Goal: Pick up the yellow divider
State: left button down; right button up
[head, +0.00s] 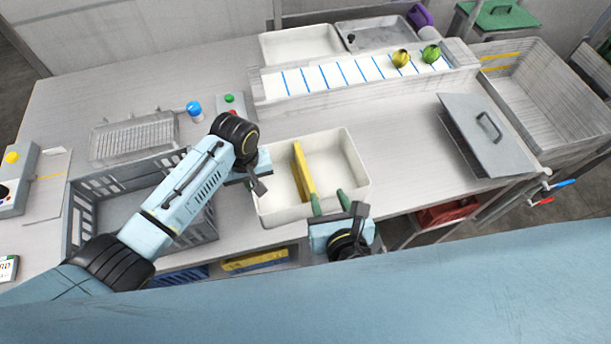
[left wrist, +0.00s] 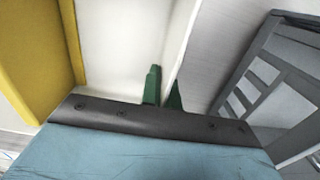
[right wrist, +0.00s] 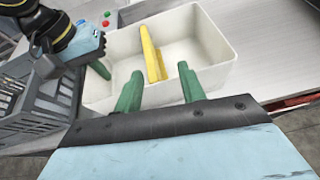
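The yellow divider (head: 300,168) stands upright across the white bin (head: 345,150), splitting it into two compartments. It also shows in the left wrist view (left wrist: 38,45) and the right wrist view (right wrist: 151,52). My right gripper (head: 329,202) is open and empty at the bin's near side. In the right wrist view (right wrist: 158,88) the divider's near end shows ahead, between the lines of its two green fingers, not held. My left gripper (left wrist: 164,90) has its fingers close together on both sides of the bin's left wall, pinching it. Its fingertips are largely hidden in the head view.
A grey crate (head: 75,215) stands left of the bin. A long tray with blue lines (head: 330,80) holds two round vegetables behind it. A grey lid (head: 475,135) with a handle lies to the right. The counter between bin and lid is clear.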

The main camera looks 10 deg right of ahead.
aim_at(309, 177)
jog(key=shift+n+y, duration=0.6)
jog(key=shift+n, duration=0.2)
jog(key=w+a+f, duration=0.2)
jog(key=w, duration=0.1)
jog(key=shift+w+a+f, duration=0.1)
jog(key=shift+a+f, duration=0.15)
jog(key=shift+d+x, duration=0.15)
jog(key=shift+x, duration=1.15)
jog(key=shift+d+x, duration=0.15)
jog(key=shift+x, duration=1.2)
jog(key=shift+r, duration=0.1)
grip_shut()
